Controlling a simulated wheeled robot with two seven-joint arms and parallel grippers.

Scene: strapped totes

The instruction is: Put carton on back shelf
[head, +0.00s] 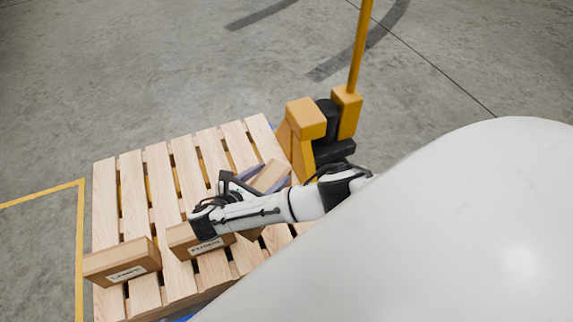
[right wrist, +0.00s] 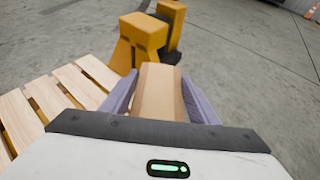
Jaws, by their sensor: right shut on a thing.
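My right gripper (head: 265,178) is shut on a brown carton (head: 271,175), with its two purple-grey fingers on either side of it. In the right wrist view the held carton (right wrist: 160,95) sits between the fingers of the gripper (right wrist: 160,98). The carton is over the right part of the wooden pallet (head: 131,190); I cannot tell how high. Two more cartons rest on the pallet's near side: one labelled "LAMPS" (head: 122,262) and one labelled "FUSES" (head: 183,240), partly hidden by my arm. No back shelf shows. My left gripper is not in view.
A yellow pallet jack (head: 306,117) with a tall handle stands at the pallet's far right end. Yellow floor tape (head: 81,235) runs along the left. Open concrete floor lies beyond the pallet. An orange cone (right wrist: 314,12) shows far off.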

